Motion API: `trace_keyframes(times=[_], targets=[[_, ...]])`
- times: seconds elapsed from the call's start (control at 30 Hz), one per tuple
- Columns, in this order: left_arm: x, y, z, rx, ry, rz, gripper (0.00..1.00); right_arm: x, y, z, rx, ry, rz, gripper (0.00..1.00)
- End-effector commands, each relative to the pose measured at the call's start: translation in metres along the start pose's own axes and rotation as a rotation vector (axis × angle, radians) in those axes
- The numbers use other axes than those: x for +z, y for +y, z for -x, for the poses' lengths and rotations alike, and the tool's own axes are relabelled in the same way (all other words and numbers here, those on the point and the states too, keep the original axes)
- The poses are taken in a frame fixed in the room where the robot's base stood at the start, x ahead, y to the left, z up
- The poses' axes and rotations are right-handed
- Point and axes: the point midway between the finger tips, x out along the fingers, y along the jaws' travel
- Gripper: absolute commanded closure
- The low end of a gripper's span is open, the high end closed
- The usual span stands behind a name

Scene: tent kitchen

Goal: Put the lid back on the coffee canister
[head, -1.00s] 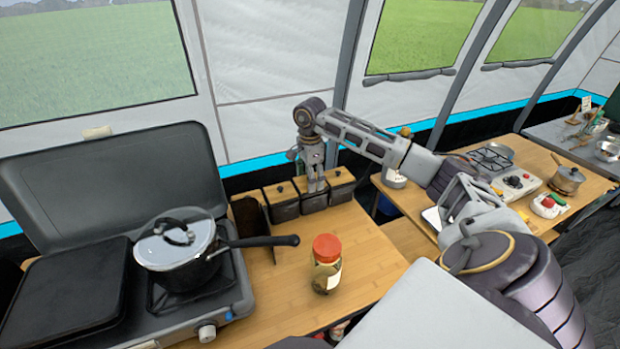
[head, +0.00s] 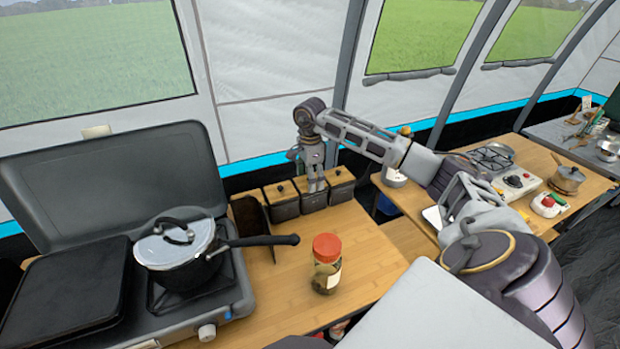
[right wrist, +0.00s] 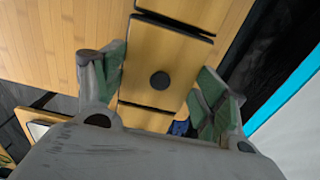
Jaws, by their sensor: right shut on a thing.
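Three dark canisters with wooden lids and black knobs stand in a row at the back of the wooden counter. My right gripper (head: 317,186) points down over the middle canister (head: 313,202). My left gripper is out of view.
The left canister (head: 284,206) and right canister (head: 342,187) stand close on either side. A red-lidded jar (head: 326,265) stands in front. A camping stove (head: 215,310) with a lidded pot (head: 178,250) is at left. The counter right of the jar is clear.

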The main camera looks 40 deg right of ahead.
Motion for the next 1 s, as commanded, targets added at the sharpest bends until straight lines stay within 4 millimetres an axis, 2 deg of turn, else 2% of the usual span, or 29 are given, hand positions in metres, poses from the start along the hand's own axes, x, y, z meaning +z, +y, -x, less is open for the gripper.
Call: trace_keyframes(times=[0.9,0.93,1.0], targets=[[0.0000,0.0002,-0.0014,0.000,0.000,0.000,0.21,-0.0001,0.0000,-0.0039,0.000,0.000,0.000,0.56],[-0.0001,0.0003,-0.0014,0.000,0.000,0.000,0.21,-0.0001,0.0000,-0.0039,0.000,0.000,0.000,0.27],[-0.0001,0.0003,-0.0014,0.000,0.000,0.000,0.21,-0.0001,0.0000,-0.0039,0.000,0.000,0.000,0.18]])
